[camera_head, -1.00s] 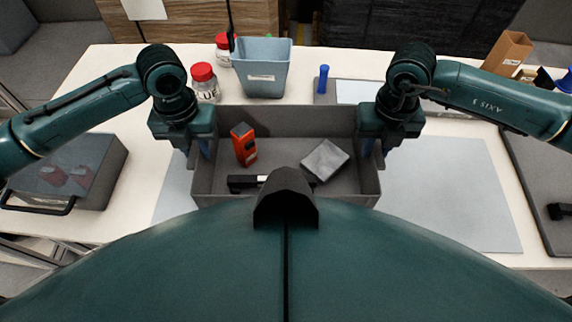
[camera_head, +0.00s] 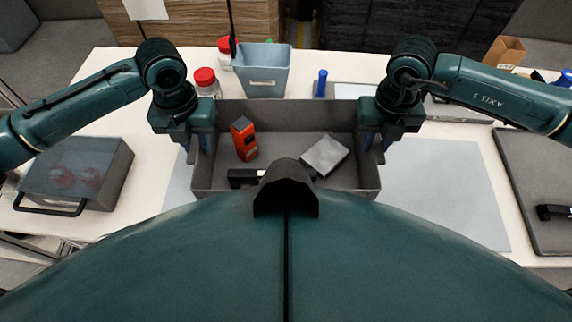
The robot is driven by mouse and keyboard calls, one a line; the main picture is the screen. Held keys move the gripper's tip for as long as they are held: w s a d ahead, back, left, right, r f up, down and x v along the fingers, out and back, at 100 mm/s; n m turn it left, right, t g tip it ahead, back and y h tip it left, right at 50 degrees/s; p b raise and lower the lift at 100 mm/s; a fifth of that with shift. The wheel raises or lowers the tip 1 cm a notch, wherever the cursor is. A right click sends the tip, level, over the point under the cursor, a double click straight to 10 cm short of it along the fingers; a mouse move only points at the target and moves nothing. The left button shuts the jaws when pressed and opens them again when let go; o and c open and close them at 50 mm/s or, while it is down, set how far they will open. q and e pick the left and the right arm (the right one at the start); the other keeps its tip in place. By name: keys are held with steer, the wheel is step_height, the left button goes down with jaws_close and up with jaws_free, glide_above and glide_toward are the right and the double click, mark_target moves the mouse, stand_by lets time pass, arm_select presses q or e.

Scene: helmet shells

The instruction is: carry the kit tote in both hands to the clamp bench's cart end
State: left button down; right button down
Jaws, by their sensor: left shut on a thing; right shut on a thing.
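The kit tote (camera_head: 285,115) is a grey open box in the middle of the head view, close in front of my body. My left gripper (camera_head: 197,150) is shut on the tote's left wall. My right gripper (camera_head: 377,148) is shut on its right wall. My own body hides the tote's near part. I cannot tell how far the tote is above the table.
The white table (camera_head: 105,75) lies beneath. A blue-grey bin (camera_head: 263,72), red-capped jars (camera_head: 205,82) and a blue bottle (camera_head: 321,84) stand behind the tote. A grey case (camera_head: 85,165) lies left. A light mat (camera_head: 445,190) and a dark tray (camera_head: 535,180) lie right.

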arm_select(q)
steer(key=shift+r, duration=0.1)
arm_select(e)
steer(key=shift+r, duration=0.15)
